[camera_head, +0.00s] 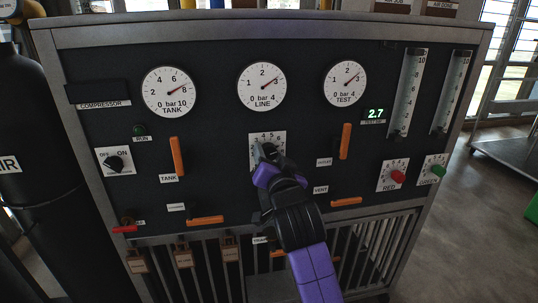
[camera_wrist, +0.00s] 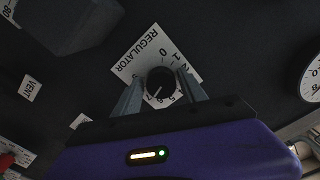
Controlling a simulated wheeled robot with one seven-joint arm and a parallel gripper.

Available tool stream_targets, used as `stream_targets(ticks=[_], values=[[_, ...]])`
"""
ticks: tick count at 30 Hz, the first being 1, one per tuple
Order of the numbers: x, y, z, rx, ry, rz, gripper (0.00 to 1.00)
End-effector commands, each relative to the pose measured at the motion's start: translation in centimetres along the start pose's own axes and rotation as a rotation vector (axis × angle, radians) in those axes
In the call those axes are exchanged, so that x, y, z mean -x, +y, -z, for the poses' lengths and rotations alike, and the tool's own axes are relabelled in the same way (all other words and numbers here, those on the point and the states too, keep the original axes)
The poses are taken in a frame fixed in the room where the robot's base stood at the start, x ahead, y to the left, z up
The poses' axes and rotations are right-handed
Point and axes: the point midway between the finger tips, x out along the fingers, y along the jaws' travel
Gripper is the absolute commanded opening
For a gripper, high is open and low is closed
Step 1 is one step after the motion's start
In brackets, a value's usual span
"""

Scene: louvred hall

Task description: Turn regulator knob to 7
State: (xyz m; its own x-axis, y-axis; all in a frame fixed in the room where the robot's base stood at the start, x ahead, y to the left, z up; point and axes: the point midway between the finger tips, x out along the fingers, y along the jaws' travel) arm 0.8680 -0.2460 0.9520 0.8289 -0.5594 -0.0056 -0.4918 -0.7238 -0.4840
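The regulator knob (camera_wrist: 160,82) is a round black knob with a white pointer line, on a white plate (camera_wrist: 138,62) marked REGULATOR and numbered. In the wrist view the pointer slants to the lower left, toward the numbers near 6 and 7; I cannot tell exactly which. My gripper (camera_wrist: 159,84) has one finger on each side of the knob, with a narrow strip of plate seemingly visible beside each fingertip. In the head view my gripper (camera_head: 267,154) covers the knob and the lower plate; only the plate's top numbers (camera_head: 267,136) show.
Above are the TANK (camera_head: 168,90), LINE (camera_head: 262,87) and TEST (camera_head: 345,83) gauges; a green display (camera_head: 375,113) reads 2.7. Orange levers (camera_head: 177,156) (camera_head: 346,141) flank the regulator. Red (camera_head: 397,176) and green (camera_head: 437,174) knobs sit at right. A dark block (camera_wrist: 72,32) juts out in the wrist view.

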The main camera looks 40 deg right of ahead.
Motion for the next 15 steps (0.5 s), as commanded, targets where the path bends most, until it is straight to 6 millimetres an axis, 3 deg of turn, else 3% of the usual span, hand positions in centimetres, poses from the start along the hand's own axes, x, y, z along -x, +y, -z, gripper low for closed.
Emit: stream_targets(ticks=[11, 15], values=[[0.1, -0.1, 0.2, 0.001, 0.004, 0.002, 0.63], [1.3, -0.1, 0.1, 0.001, 0.004, 0.003, 0.63]])
